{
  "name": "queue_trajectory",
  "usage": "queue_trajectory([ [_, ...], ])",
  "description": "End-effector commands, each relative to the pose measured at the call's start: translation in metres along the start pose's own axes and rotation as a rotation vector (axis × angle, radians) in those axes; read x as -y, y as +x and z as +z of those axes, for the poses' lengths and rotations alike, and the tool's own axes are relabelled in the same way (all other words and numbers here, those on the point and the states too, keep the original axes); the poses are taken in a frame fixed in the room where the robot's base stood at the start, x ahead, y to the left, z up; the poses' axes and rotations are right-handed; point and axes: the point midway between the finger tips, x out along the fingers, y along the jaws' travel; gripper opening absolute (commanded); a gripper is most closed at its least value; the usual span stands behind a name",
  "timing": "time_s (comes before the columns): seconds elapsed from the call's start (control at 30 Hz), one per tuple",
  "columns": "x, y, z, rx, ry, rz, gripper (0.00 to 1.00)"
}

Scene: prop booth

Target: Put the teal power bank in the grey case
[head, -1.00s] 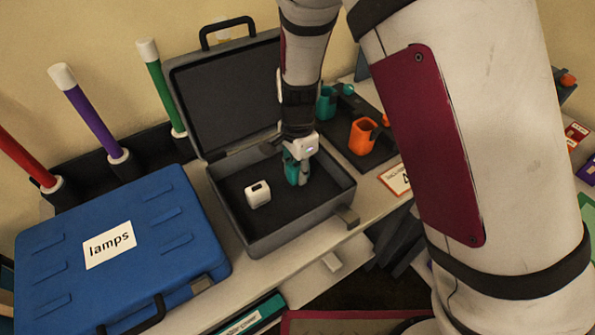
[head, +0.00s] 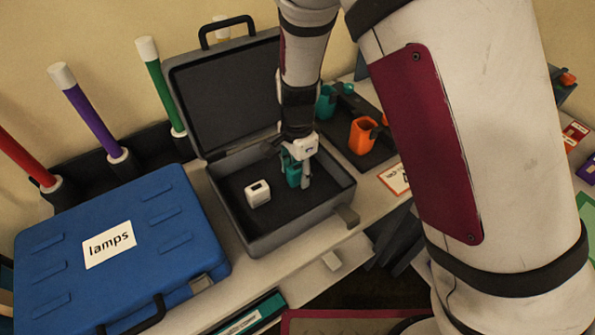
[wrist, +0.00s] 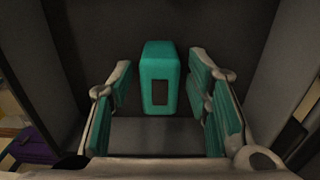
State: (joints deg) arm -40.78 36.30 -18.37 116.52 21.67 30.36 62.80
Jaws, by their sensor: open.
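The teal power bank (wrist: 160,62) stands inside the open grey case (head: 290,233), with a dark window on its face. In the wrist view it lies between the spread fingers of my gripper (wrist: 162,110), with a gap on both sides. In the head view my gripper (head: 299,172) is down inside the case and partly covers the power bank (head: 291,170). The gripper is open and holds nothing. The case lid (head: 228,98) is raised and leans back.
A white block-like item (head: 257,193) stands in the case, left of the power bank. A closed blue case labelled "lamps" (head: 60,225) is to the left. An orange holder (head: 362,136) and a teal one (head: 326,102) stand to the right behind the case.

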Motion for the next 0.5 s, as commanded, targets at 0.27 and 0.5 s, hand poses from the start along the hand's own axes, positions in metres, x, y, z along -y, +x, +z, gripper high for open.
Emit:
queue_trajectory([
  [0.27, 0.001, -0.056, 0.000, 0.000, 0.000, -0.006, 0.45],
  [0.5, 0.001, -0.097, 0.000, 0.000, -0.001, -0.004, 0.45],
])
